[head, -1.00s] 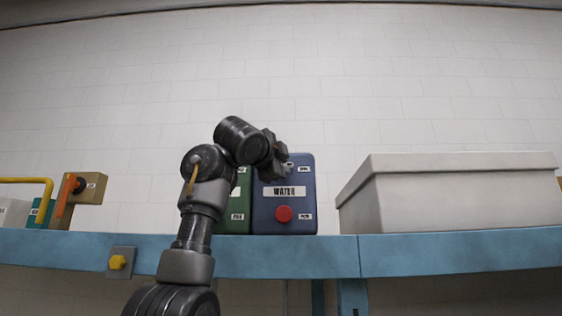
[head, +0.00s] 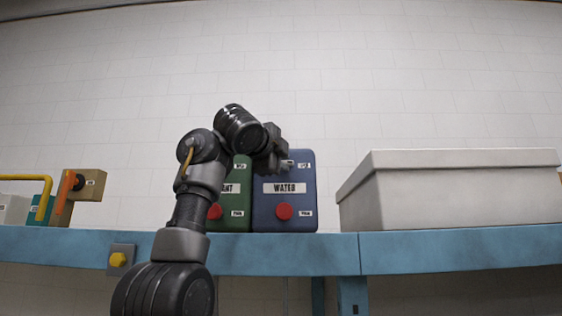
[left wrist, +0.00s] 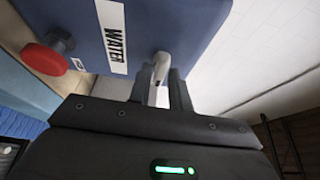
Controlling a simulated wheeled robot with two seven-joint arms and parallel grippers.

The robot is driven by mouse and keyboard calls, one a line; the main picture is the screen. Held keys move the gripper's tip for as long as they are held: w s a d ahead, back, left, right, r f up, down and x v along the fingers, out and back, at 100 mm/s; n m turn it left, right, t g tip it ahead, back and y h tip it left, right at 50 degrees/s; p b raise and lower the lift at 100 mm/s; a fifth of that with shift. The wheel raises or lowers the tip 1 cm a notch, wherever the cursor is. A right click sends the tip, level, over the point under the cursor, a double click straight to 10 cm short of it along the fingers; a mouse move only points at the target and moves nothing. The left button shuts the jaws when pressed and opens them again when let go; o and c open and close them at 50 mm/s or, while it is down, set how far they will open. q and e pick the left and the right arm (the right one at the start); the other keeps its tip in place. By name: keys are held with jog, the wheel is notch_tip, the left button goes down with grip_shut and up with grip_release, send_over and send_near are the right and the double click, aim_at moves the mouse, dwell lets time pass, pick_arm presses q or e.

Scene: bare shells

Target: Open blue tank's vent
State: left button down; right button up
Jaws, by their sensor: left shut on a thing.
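The blue tank (head: 285,207) stands on the blue shelf, with a white WATER label and a red knob (head: 284,211) low on its front. It also fills the upper part of the left wrist view (left wrist: 180,28), with the red knob (left wrist: 45,60) at the left. My left gripper (head: 279,163) is at the tank's upper left front. In the left wrist view its fingers (left wrist: 160,90) are shut on a small pale grey lever (left wrist: 161,66) on the tank's face, which I take as the vent. The fingers partly hide the lever. My right gripper is out of view.
A green tank (head: 238,190) stands directly left of the blue one, partly behind my left arm. A large grey lidded box (head: 450,190) is at the right. A yellow button (head: 118,259) is on the shelf edge (head: 300,254).

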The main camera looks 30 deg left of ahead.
pick_arm(q)
jog(key=c, duration=1.6)
grip_release()
jog(key=shift+f, duration=0.1)
jog(key=shift+o, duration=0.8)
jog(key=shift+d, duration=0.1)
jog(key=shift+s, duration=0.1)
jog(key=s+b, duration=0.7)
jog(key=s, duration=0.3)
jog(key=shift+s+d, duration=0.35)
